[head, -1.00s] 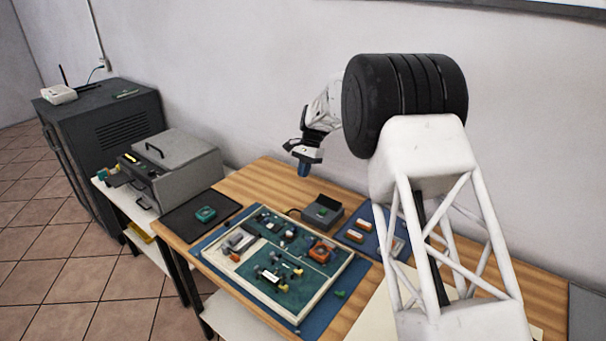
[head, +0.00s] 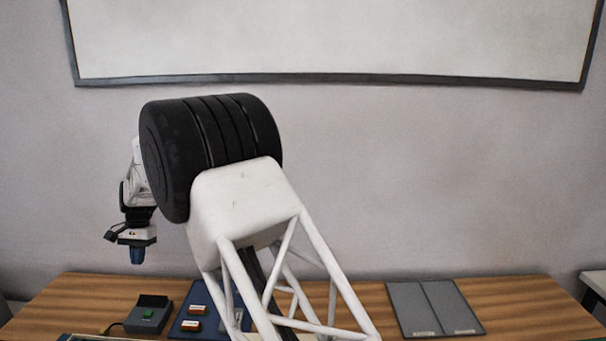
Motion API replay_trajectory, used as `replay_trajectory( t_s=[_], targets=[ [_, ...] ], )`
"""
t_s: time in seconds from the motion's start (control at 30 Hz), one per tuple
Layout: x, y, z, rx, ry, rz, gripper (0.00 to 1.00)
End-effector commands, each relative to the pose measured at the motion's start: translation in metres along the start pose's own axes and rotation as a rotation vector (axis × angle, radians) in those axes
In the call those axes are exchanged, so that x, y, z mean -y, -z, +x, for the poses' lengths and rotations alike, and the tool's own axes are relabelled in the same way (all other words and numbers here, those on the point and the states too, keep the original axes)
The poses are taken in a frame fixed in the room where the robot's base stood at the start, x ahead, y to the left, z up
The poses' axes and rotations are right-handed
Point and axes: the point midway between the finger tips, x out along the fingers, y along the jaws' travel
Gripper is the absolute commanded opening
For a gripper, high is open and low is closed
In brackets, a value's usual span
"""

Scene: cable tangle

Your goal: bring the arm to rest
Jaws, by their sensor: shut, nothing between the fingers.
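My gripper (head: 137,256) hangs above the left part of the wooden table, pointing down. Its blue fingertips are together with nothing between them. It is clear of the table and touches nothing. My black and white arm stands in the middle of the view and hides part of the table behind it.
On the wooden table (head: 540,312), a dark grey device with a green button (head: 148,314) stands near a blue mat (head: 187,326) with orange and white parts. A grey folder-like panel (head: 435,308) lies at right. A whiteboard (head: 330,40) hangs on the wall.

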Motion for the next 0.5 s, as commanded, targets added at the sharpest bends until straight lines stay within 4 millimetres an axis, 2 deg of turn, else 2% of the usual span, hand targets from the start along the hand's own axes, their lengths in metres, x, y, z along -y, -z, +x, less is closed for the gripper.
replay_trajectory(
  t_s=[0.03, 0.1, 0.5],
  targets=[
    [-0.017, -0.002, -0.012, -0.009, 0.006, 0.002, 0.0],
    [-0.036, -0.004, -0.025, -0.022, 0.014, 0.002, 0.0],
    [-0.151, -0.029, -0.089, -0.094, 0.044, 0.0, 0.0]
  ],
)
